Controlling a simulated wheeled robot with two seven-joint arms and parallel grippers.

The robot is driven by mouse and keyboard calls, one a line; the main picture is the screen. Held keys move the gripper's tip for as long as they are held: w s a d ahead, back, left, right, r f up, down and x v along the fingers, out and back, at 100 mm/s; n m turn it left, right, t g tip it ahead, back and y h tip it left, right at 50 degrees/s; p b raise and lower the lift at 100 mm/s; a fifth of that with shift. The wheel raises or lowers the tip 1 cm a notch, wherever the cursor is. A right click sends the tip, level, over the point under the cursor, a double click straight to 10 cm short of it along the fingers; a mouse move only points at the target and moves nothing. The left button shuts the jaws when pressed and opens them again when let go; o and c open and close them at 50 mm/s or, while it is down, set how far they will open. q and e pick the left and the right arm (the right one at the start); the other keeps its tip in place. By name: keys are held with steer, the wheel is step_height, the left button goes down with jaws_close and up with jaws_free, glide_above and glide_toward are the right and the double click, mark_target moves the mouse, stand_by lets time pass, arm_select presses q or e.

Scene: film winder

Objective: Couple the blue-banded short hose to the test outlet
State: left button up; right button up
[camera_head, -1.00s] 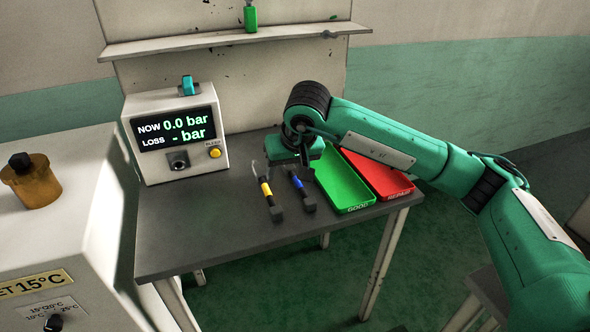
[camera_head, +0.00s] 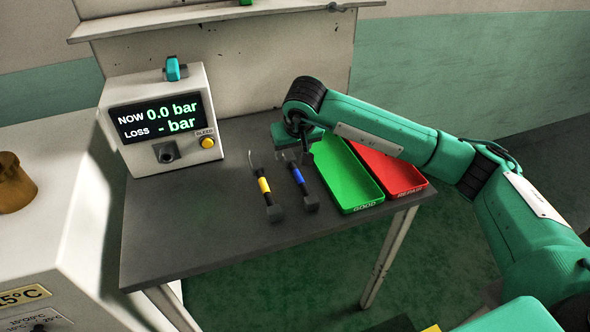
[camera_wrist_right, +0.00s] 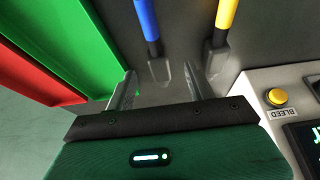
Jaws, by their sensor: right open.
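The blue-banded short hose (camera_head: 298,176) lies on the dark bench, left of the green tray. My right gripper (camera_head: 292,155) is above its far end. The test outlet (camera_head: 166,153) is the dark round fitting low on the front of the white tester (camera_head: 160,118), whose display reads 0.0 bar. Nothing is attached to it. My left gripper is not in view.
A yellow-banded hose (camera_head: 264,187) lies close beside the blue one, on its left; it also shows in the wrist view (camera_wrist_right: 226,14). A green tray (camera_head: 345,175) and a red tray (camera_head: 390,172) stand at the right. The bench front left (camera_head: 190,225) is clear.

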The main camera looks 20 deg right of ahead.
mark_target(291, 159)
steer(key=shift+x, duration=2.75)
steer(key=shift+d, duration=0.2)
steer(key=c, duration=1.1)
steer(key=shift+r, duration=0.2)
steer(key=shift+c, duration=0.2)
step_height(291, 159, up, 20)
